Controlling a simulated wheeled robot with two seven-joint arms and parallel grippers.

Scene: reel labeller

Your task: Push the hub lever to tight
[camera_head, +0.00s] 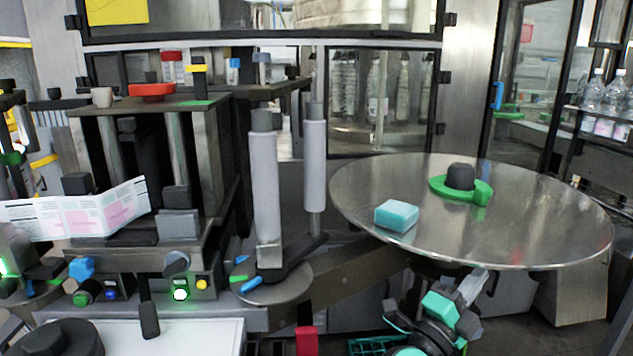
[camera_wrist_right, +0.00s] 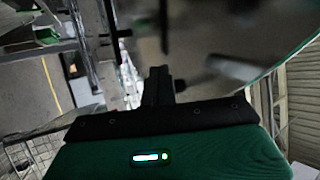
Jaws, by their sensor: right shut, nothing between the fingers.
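The hub (camera_head: 460,177) is a dark knob on the large round steel disc (camera_head: 540,225). A green ring with a short green lever (camera_head: 483,193) surrounds the knob's base. The lever points to the right and slightly toward me; I cannot read any tight mark. My right gripper (camera_head: 474,284) is below the disc's front edge, well apart from the lever. In the right wrist view its dark fingers (camera_wrist_right: 159,82) are together and hold nothing. The lever cannot be made out in that view. My left gripper is not in view.
A teal block (camera_head: 397,215) lies on the disc, left of the hub. Two grey rollers (camera_head: 264,185) stand left of the disc. A small round plate (camera_head: 275,290) with a dark arm sits below them. The disc's front edge lies between my right gripper and the hub.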

